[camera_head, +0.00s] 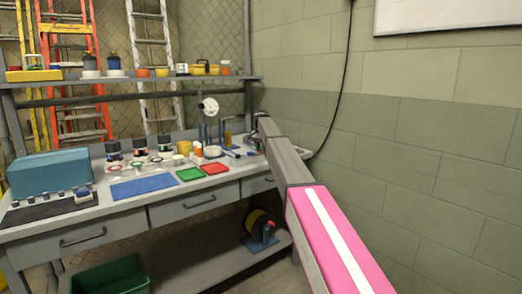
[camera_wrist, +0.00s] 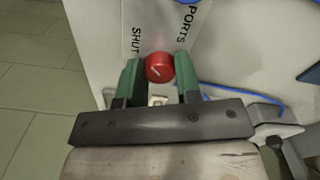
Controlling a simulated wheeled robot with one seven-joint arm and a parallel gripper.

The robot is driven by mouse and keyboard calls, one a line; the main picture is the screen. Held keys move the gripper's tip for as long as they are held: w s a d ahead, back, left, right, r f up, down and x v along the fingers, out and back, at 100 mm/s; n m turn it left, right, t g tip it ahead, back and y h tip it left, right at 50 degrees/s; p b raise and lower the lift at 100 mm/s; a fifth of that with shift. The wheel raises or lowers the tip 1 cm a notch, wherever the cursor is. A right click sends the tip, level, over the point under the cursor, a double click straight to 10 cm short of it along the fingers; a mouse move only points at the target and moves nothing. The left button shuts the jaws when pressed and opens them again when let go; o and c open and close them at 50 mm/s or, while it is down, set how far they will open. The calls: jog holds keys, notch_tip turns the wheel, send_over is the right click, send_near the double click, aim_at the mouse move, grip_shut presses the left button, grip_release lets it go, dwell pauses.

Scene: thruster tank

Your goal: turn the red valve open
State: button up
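The red valve (camera_wrist: 159,67) is a round red knob with a pale slanted line on its face. It sits in front of a pale panel (camera_wrist: 158,28) lettered "SHUT" to its left and "PORTS" to its upper right. My gripper (camera_wrist: 158,66) has two green fingers, one on each side of the knob, close to its edges. The fingers are apart, but I cannot tell whether they touch the knob. In the head view, my arm reaches to the bench's far right end, and I cannot make out the gripper or the valve there.
A blue cable (camera_wrist: 232,97) curves right of the right finger, beside a grey metal fitting (camera_wrist: 280,128). A block wall (camera_head: 420,150) stands close on the right.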

jog(key=shift+n, duration=0.3)
jog(key=n, duration=0.8)
jog(key=shift+n, duration=0.4)
jog(key=n, duration=0.4)
jog(key=shift+n, duration=2.2)
jog(key=o, duration=0.9)
